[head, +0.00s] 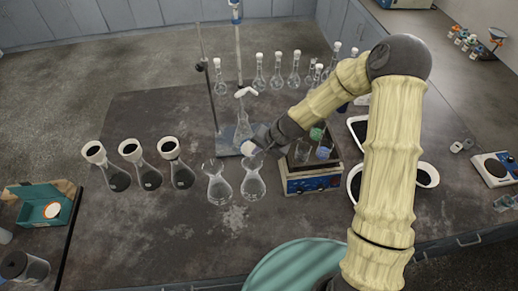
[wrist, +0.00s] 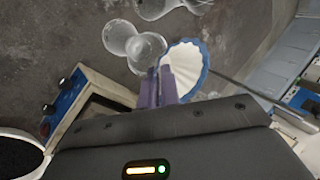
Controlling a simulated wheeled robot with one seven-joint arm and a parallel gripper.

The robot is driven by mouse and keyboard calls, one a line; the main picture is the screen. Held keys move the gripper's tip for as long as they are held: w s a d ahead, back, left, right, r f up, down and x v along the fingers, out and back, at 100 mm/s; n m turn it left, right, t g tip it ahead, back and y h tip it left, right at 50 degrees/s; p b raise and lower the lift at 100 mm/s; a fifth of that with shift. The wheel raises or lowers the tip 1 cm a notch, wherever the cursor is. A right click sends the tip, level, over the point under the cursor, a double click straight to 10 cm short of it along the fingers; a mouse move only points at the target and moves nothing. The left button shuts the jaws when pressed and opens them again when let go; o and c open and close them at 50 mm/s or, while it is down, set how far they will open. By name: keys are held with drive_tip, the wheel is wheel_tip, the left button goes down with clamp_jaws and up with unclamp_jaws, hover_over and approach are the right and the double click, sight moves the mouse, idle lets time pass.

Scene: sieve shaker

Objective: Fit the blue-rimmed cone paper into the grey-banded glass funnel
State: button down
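A white, pleated cone paper with a blue rim (wrist: 186,62) is at my gripper (wrist: 160,87) in the wrist view. The fingers are close together on the paper's near edge, and the cone hangs off to their right. In the head view the white paper (head: 248,148) shows at the fingertips, above and behind two clear glass funnel-topped flasks. One stands at left (head: 216,182), the other at right (head: 253,178). One clear glass vessel (wrist: 148,50) lies just beyond the fingers in the wrist view. A grey band is too small to make out on either.
A blue-fronted hotplate (head: 313,183) with beakers sits right of the gripper. Three flasks with white-rimmed dark tops (head: 131,152) stand left. The front-centre bench is clear.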

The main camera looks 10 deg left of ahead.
sight(259, 167)
drive_tip(key=shift+f, duration=0.1)
drive_tip(key=shift+f+b, duration=1.3)
drive_tip(key=shift+f, duration=0.55)
drive_tip(key=shift+f+b, duration=1.85)
drive_tip(key=shift+b, duration=0.1)
idle(0.5)
